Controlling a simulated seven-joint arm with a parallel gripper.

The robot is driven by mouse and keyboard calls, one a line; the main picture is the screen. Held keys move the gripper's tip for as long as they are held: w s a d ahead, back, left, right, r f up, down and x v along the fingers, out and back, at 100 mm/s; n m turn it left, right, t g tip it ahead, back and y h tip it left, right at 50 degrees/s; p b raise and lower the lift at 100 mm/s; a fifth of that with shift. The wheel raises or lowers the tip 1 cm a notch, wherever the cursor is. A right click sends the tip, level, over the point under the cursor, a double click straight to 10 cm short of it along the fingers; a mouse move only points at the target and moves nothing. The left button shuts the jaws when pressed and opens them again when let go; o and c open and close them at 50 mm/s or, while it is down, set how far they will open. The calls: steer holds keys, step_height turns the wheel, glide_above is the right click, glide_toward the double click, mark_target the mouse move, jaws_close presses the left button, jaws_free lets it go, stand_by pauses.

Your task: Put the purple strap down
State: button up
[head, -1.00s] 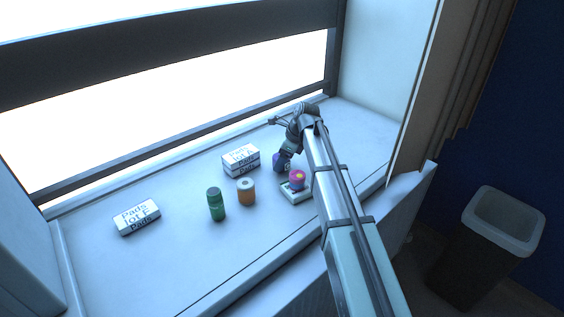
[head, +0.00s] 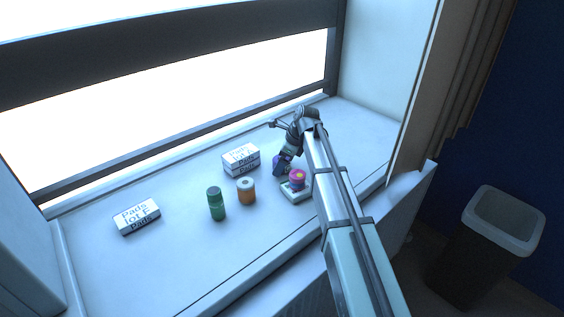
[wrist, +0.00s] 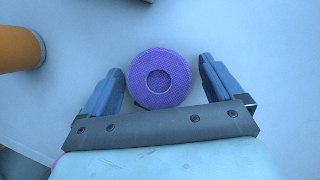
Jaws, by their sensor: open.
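The purple strap (wrist: 160,66) is a round roll with a hollow in its middle. In the wrist view it sits flat-side up between the two fingers of my open gripper (wrist: 161,70), with a gap on each side. It appears to rest on the pale sill (wrist: 235,35), though its underside is hidden. In the head view the purple strap (head: 281,159) shows only partly at my gripper (head: 284,167), to the right of a white pads box.
A white box (head: 296,192) bearing a pink and yellow roll (head: 298,178) stands close in front of my gripper. The sill's front left is clear.

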steer(key=v, duration=1.2)
steer(key=shift+r, duration=0.15)
